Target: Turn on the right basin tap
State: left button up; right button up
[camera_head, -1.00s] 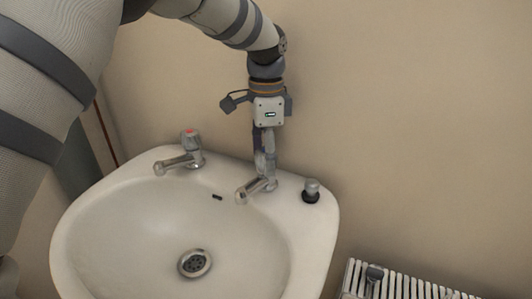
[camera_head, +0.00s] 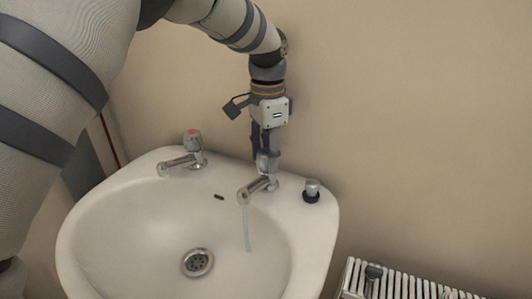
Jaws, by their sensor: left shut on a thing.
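The right basin tap (camera_head: 255,191) is a chrome tap on the back right rim of the white basin (camera_head: 110,208). A thin stream of water (camera_head: 247,230) falls from its spout into the bowl. My left gripper (camera_head: 264,158) points down from above and is shut on the tap's handle, which its fingers mostly hide. The left basin tap (camera_head: 190,155), with a red mark on top, stands apart on the back left rim, and no water shows from it. My right gripper is not in view.
A small chrome plug with a black base (camera_head: 311,192) stands on the rim right of the tap. A white radiator (camera_head: 400,282) is at the lower right. The drain (camera_head: 197,262) is uncovered. The beige wall (camera_head: 430,120) lies close behind.

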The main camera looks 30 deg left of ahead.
pick_arm(q)
jog(key=n, duration=0.4)
jog(key=shift+n+p, duration=0.3)
jog(key=shift+p, duration=0.05)
jog(key=n, duration=1)
jog(key=shift+n, duration=0.4)
jog(key=n, duration=0.4)
jog(key=shift+n, duration=0.4)
jog(key=o, duration=1.2)
jog(key=shift+c, duration=0.2)
